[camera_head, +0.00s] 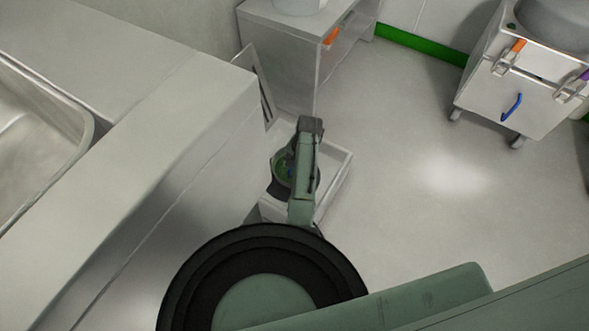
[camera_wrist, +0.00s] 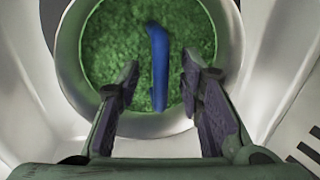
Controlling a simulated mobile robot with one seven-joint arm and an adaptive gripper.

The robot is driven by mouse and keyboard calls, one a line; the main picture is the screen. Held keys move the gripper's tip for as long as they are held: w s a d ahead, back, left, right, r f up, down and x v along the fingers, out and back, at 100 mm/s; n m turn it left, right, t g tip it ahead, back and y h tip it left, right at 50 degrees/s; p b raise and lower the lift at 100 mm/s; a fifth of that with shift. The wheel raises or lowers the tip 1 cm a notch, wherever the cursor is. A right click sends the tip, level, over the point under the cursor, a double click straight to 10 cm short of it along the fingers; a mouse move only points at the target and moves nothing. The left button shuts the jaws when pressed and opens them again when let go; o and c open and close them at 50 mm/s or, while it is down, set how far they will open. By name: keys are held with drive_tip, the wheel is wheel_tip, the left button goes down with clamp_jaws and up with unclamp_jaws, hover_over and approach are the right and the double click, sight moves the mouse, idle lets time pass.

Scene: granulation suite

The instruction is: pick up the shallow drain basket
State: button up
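A round, pale green-rimmed vessel (camera_wrist: 68,52) holds green granular material (camera_wrist: 105,38), and a blue bar (camera_wrist: 159,62) stretches over it. I cannot tell whether this vessel is the shallow drain basket or whether the bar is its handle. My gripper (camera_wrist: 160,82) is open above the vessel, with one finger on each side of the bar and visible gaps to both. In the head view, my arm hides much of the vessel (camera_head: 282,172), which sits in a white, low-walled tray (camera_head: 337,178).
Dark slots (camera_wrist: 303,150) mark a pale surface at the wrist view's lower right. A counter with a steel sink (camera_head: 75,120) stands close left of the tray. A grey cabinet (camera_head: 285,60) is behind it. A wheeled cart (camera_head: 510,95) is at right; the floor between is clear.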

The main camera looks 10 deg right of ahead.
drive_tip(key=shift+w+f, duration=0.1)
drive_tip(key=shift+f, duration=0.25)
clamp_jaws()
idle(0.7)
